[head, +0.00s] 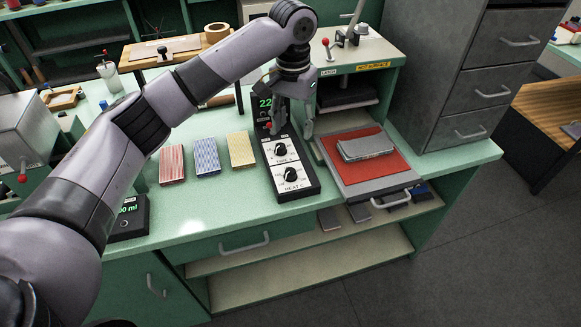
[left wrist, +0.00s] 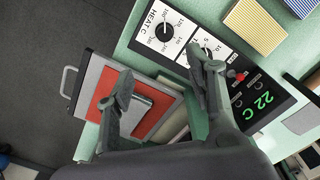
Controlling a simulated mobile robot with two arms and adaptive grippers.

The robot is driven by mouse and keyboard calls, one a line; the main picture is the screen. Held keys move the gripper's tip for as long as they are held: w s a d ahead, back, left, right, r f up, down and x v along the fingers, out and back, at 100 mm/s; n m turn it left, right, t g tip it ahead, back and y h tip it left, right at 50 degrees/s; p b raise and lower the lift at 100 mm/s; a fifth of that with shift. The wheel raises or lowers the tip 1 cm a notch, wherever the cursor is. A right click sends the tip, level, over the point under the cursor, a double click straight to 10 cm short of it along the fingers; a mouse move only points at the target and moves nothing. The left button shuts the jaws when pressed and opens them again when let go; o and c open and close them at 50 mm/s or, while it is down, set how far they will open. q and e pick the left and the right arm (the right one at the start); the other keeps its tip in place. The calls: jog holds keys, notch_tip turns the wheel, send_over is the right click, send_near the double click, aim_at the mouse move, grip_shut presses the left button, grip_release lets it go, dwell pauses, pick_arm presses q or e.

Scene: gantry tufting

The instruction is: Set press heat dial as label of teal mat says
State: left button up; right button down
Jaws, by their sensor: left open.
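The press control panel (head: 310,183) stands on the counter with a green readout of 22 (left wrist: 263,101). Its HEAT C dial (head: 291,174) is the black knob nearest the front edge. In the left wrist view the HEAT C dial (left wrist: 164,32) shows clear of the fingers, but its exact setting is too small to read. A second dial (head: 280,150) sits behind it, partly hidden by a finger in the wrist view. My left gripper (head: 290,124) is open and empty above the panel's back half. I cannot make out a teal mat or its label. My right gripper is out of view.
The press (head: 361,68) has a red pad (head: 378,172) pulled forward with a grey slab (head: 366,146) on it. Red (head: 172,163), blue (head: 206,155) and yellow (head: 242,149) blocks lie left of the panel. Grey drawers (head: 455,70) stand at the right.

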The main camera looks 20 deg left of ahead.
pick_arm(q)
jog(key=r, duration=0.2)
jog(key=p, duration=0.3)
send_near(291, 171)
notch_tip(291, 171, down, 9)
jog(key=shift+f, duration=0.1)
jog(key=c, duration=1.2)
jog(key=shift+o, duration=0.2)
